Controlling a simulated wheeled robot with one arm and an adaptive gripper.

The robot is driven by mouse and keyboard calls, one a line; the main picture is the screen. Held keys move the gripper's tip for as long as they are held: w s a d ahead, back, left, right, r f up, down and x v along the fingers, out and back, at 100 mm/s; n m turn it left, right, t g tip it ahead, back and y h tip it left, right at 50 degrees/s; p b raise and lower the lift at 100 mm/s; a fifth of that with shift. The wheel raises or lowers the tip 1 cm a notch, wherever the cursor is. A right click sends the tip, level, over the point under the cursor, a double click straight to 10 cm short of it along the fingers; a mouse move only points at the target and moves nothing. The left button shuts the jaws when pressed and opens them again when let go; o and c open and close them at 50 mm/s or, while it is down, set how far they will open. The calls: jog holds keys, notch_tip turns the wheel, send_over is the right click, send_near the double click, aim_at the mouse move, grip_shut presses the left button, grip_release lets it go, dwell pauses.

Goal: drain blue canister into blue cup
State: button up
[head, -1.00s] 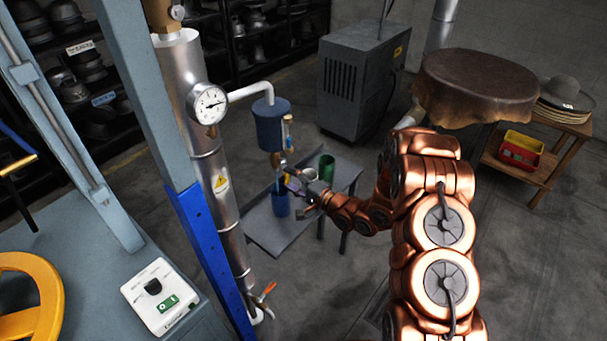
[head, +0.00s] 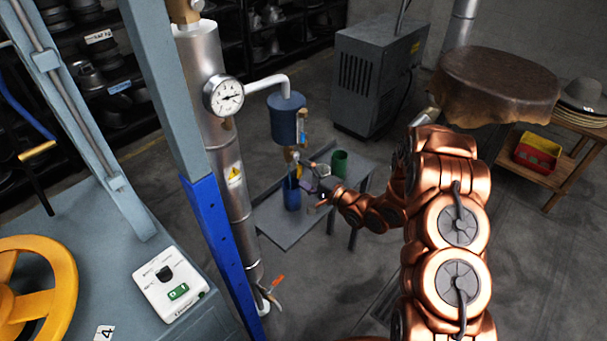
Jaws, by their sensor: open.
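The blue canister (head: 287,120) hangs from a white pipe at mid-picture in the head view, with a narrow upright gauge (head: 302,126) on its right side. A small tap (head: 292,155) sits below it. The blue cup (head: 291,197) stands upright on a grey table (head: 286,232), below the tap. My gripper (head: 309,187) is open, just right of the tap and cup, its fingers spread toward them. Whether a finger touches either is too small to tell. A thin blue streak shows between tap and cup; I cannot tell whether it is liquid.
A green cup (head: 339,163) and a pale cup (head: 325,172), partly hidden by my gripper, stand on the same table. A silver column with a pressure gauge (head: 223,96) and a blue post (head: 219,245) rise to the left. A grey cabinet (head: 375,78) stands behind.

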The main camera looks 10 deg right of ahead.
jog(key=shift+d, duration=0.1)
jog(key=v, duration=1.2)
dwell(0.6)
